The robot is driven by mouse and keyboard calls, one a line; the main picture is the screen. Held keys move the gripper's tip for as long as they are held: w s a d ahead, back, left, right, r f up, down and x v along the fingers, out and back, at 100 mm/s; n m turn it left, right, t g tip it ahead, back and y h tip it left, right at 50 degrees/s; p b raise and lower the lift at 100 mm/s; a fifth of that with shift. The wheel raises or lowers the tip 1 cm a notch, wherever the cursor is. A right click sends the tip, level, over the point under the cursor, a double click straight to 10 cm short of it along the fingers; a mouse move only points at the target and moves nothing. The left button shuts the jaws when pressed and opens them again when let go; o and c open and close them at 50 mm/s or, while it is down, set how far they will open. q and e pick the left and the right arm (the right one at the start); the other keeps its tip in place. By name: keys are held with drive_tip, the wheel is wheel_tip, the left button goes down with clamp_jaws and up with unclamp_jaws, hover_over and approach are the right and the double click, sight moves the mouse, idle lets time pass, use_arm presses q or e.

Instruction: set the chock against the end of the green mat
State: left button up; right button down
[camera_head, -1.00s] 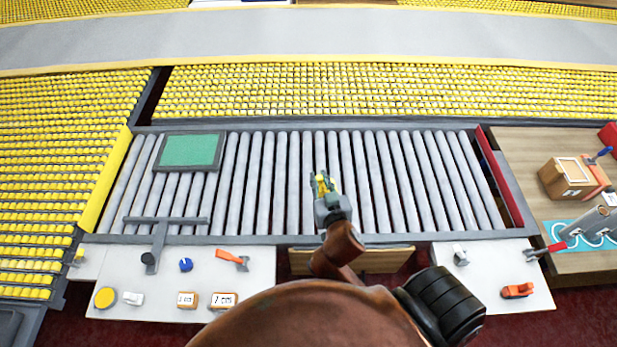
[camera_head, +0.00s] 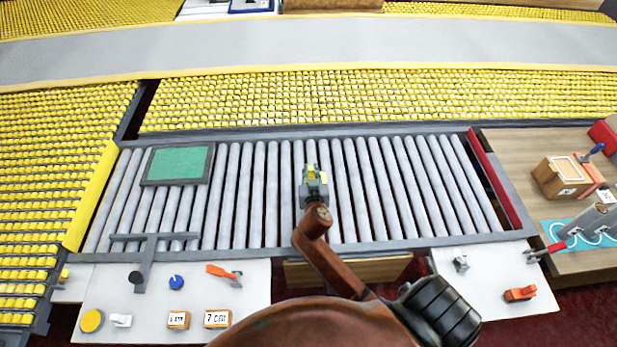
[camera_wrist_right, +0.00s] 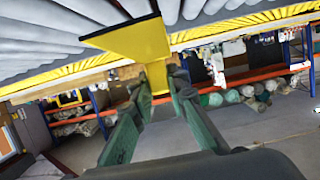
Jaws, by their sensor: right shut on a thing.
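The green mat (camera_head: 179,163) lies flat in a dark frame at the left part of the roller table. The chock is a yellow piece; in the head view only a small bit of it (camera_head: 311,173) shows at my right gripper. In the right wrist view the yellow chock (camera_wrist_right: 137,42), with a dark edge, is between the green fingertips. My right gripper (camera_head: 313,184) is shut on the chock over the middle rollers, to the right of the mat and apart from it. My left gripper is in neither view.
Grey rollers (camera_head: 242,195) lie open between mat and gripper. A grey T-shaped bar (camera_head: 150,243) crosses the table's near left edge. A white bench (camera_head: 240,298) holds a blue knob, an orange-handled tool and small labelled blocks. A red rail (camera_head: 495,180) bounds the right end.

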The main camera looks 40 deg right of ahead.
drive_tip(key=shift+w+f, duration=0.4)
drive_tip(key=shift+f, duration=0.05)
drive_tip(key=shift+w+f+b, duration=0.1)
drive_tip(key=shift+f+b, duration=0.25)
drive_tip(key=shift+f, duration=1.25)
drive_tip(key=shift+f, duration=0.1)
drive_tip(key=c, duration=1.9)
unclamp_jaws()
